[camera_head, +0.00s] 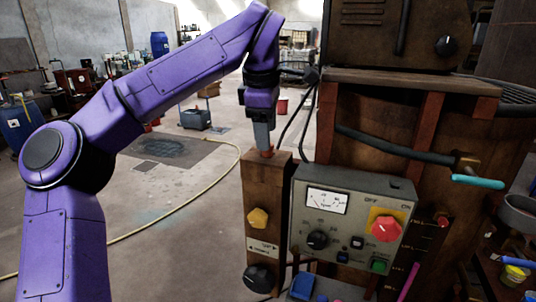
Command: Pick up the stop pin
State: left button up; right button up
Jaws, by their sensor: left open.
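My left gripper (264,143) points straight down over the top of a narrow wooden post (265,190). Its jaws are open, seen nearly edge-on. A small red piece (266,154), which looks like the stop pin, shows at the top of the post right at the fingertips. Most of it is hidden, and I cannot tell whether the fingers touch it. The post carries a yellow knob (258,218) and a black knob (260,278) on its front. My right gripper is not in view.
A grey control panel (350,265) with a gauge and a red knob (385,229) stands right of the post. Behind it is a large wooden vat housing (390,110) with a cyan-gripped lever (478,182). A yellow hose (190,203) lies on the open floor at left.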

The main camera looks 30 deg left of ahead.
pick_arm(q)
jog(key=x, duration=0.2)
jog(key=shift+w+f, duration=0.1)
jog(key=shift+f, duration=0.3)
jog(key=shift+c, duration=0.5)
grip_shut()
jog(key=shift+r, duration=0.15)
